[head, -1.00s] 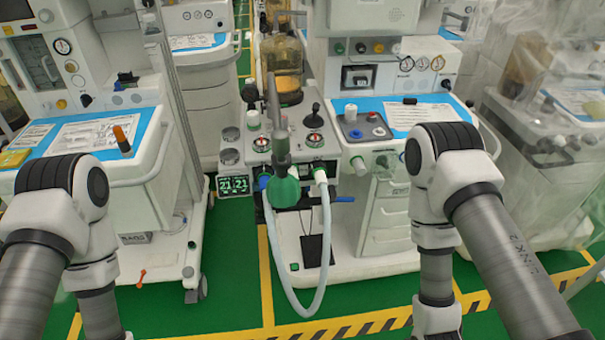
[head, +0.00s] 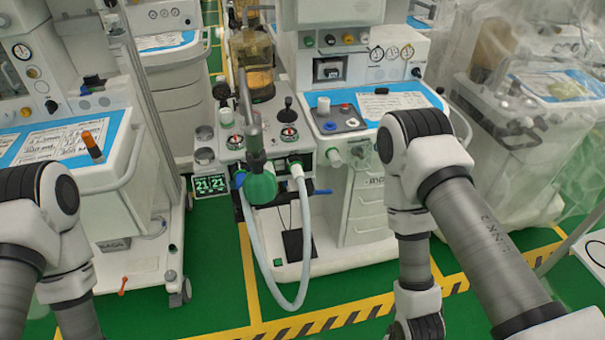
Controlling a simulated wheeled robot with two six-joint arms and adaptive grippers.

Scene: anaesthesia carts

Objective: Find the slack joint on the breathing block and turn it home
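The breathing block (head: 232,147) stands on the front of the middle cart. It carries two round gauges, a black knob, a green bag (head: 260,188) on a grey arm, and a pale looped hose (head: 258,257). The hose's right end meets a port (head: 296,170) on the block's front; its left end is by a blue fitting (head: 239,179). From here I cannot tell which joint is slack. My left and right arms come in at the lower left and lower right, both apart from the block. Both grippers are out of the frame.
A cart (head: 130,180) stands on the left, and a plastic-covered cart (head: 530,150) on the right. A yellow-black floor stripe (head: 340,318) crosses the green floor in front.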

